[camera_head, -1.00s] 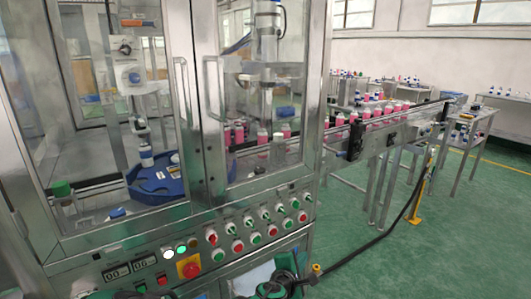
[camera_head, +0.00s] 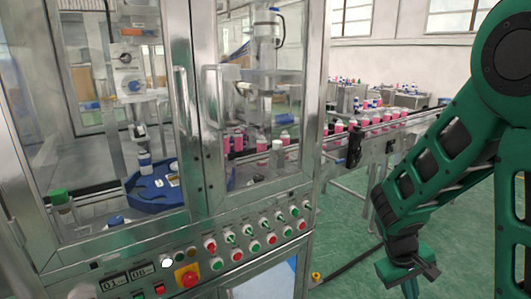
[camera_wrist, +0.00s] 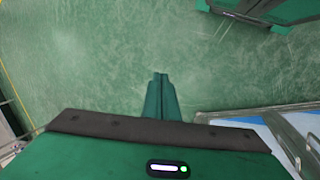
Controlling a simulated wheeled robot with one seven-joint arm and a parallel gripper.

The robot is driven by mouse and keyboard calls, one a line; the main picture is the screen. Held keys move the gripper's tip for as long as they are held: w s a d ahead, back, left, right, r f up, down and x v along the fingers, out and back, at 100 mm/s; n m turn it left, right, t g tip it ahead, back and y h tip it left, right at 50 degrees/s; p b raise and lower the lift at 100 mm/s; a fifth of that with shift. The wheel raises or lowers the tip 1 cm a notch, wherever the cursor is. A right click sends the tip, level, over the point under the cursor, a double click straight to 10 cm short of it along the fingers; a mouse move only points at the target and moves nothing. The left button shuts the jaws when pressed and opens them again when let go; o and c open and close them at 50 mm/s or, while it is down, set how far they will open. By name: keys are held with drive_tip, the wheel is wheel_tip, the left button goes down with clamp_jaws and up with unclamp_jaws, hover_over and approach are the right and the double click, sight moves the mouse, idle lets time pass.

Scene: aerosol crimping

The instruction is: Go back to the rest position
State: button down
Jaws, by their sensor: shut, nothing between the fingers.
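My green arm fills the right side of the head view and bends down to my gripper (camera_head: 412,272), which hangs low over the green floor, to the right of the crimping machine and apart from it. In the wrist view my gripper's two green fingers (camera_wrist: 160,78) lie together, with nothing between them.
The machine has glass doors (camera_head: 110,110), a button panel (camera_head: 240,245) and a red emergency stop (camera_head: 187,276). Inside is a blue turntable (camera_head: 155,190). A conveyor (camera_head: 400,125) with several pink bottles runs out to the right, behind my arm. Open floor (camera_head: 340,215) lies below it.

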drive_tip(key=s+d+r+m+y, duration=0.2)
drive_tip(key=s+r+m, duration=0.2)
drive_tip(key=s, duration=0.5)
drive_tip(key=s+d+r+m+y, duration=0.1)
drive_tip(key=s+r+m+y, duration=0.1)
drive_tip(key=s+r, duration=0.7)
drive_tip(key=shift+s+d+r+m+y, duration=0.2)
drive_tip(key=shift+s+d+m+y, duration=0.15)
drive_tip(key=shift+m, duration=0.55)
drive_tip(key=shift+w, duration=0.1)
drive_tip(key=shift+w+f, duration=0.25)
drive_tip(key=shift+w, duration=0.35)
